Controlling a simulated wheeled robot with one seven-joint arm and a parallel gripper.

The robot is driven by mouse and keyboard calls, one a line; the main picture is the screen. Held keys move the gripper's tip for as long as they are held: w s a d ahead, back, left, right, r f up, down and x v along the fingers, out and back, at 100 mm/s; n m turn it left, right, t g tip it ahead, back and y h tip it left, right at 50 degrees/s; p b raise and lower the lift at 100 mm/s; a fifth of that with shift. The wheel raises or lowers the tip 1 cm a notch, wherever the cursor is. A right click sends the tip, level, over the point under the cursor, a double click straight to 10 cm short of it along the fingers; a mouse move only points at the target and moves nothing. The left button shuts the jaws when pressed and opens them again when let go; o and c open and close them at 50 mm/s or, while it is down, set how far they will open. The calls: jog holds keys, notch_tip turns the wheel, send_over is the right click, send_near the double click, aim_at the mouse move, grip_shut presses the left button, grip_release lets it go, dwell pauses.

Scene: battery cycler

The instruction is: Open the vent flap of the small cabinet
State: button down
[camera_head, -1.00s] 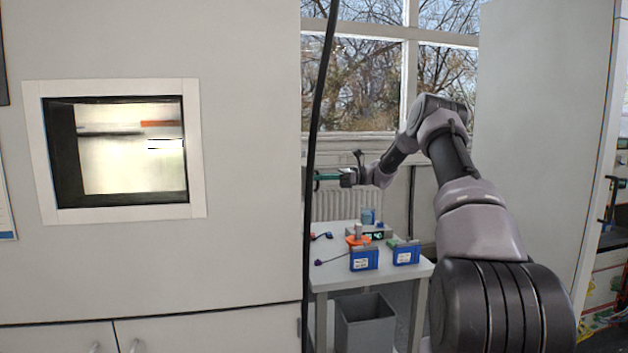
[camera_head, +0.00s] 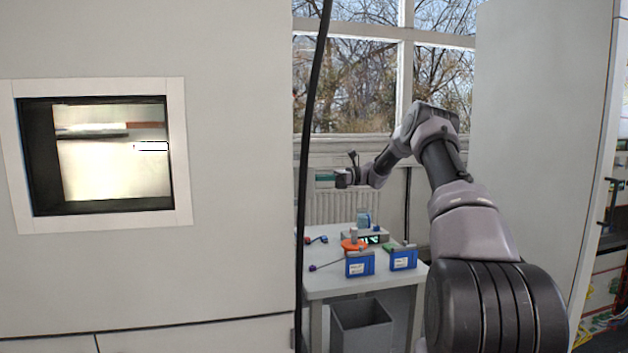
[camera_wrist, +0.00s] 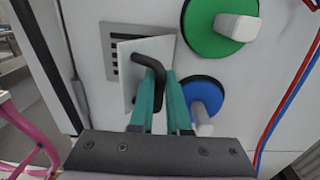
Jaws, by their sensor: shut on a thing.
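In the wrist view the vent flap (camera_wrist: 127,62) is a white plate with a black bent handle (camera_wrist: 148,57). It stands at an angle out from a grey vent plate (camera_wrist: 111,30), and dark slots show along its left side. My gripper (camera_wrist: 161,84) has teal fingers shut on the handle. The flap and the fingers hide the rest of the vent plate. In the head view my gripper (camera_head: 326,177) is small, at the far end of my arm beside the tall cabinet's edge; the flap is not visible there.
A green knob (camera_wrist: 213,28) and a blue knob (camera_wrist: 204,98) sit right of the flap, close to the fingers. Red and blue hoses (camera_wrist: 290,95) run at the right. In the head view, a table (camera_head: 330,284) with blue boxes stands below my arm, beside a large cabinet (camera_head: 235,150).

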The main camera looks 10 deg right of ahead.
jog(key=shift+r, duration=0.1)
jog(key=c, duration=1.2)
grip_release()
jog(key=shift+o, duration=0.2)
jog(key=d, duration=1)
jog(key=shift+d, duration=0.35)
jog(key=shift+w, duration=0.1)
